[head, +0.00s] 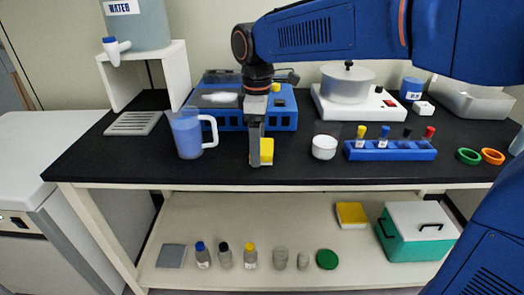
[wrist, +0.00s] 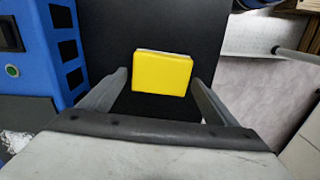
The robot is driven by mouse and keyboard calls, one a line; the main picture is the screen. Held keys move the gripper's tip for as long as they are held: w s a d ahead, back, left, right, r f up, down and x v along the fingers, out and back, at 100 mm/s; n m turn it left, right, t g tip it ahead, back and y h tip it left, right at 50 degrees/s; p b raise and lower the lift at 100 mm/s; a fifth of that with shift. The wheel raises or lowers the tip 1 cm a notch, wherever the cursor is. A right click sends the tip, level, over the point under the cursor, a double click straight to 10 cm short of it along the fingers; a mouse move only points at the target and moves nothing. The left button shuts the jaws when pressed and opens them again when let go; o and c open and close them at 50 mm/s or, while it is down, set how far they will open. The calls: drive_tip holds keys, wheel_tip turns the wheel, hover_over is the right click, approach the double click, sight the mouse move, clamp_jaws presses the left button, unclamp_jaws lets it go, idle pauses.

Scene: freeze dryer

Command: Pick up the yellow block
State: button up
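The yellow block (head: 267,150) stands on the black bench top, in front of the blue machine. My gripper (head: 255,160) points down at it, and a finger partly hides the block's left side in the head view. In the wrist view the yellow block (wrist: 162,75) lies between the fingertips of my gripper (wrist: 160,82). The fingers are spread, with a dark gap at the block's left side and a very small one at its right. Whether the right finger touches it I cannot tell.
A blue jug (head: 186,135) stands left of my gripper and a white-filled beaker (head: 325,147) stands right. Behind is the blue machine (head: 283,118). A blue vial rack (head: 390,152) is farther right. A flat yellow item (head: 351,214) lies on the lower shelf.

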drive_tip(key=c, duration=0.9)
drive_tip(key=shift+o, duration=0.2)
wheel_tip(320, 180, up, 10)
drive_tip(key=o, duration=0.5)
drive_tip(key=c, duration=0.4)
drive_tip(key=shift+o, duration=0.2)
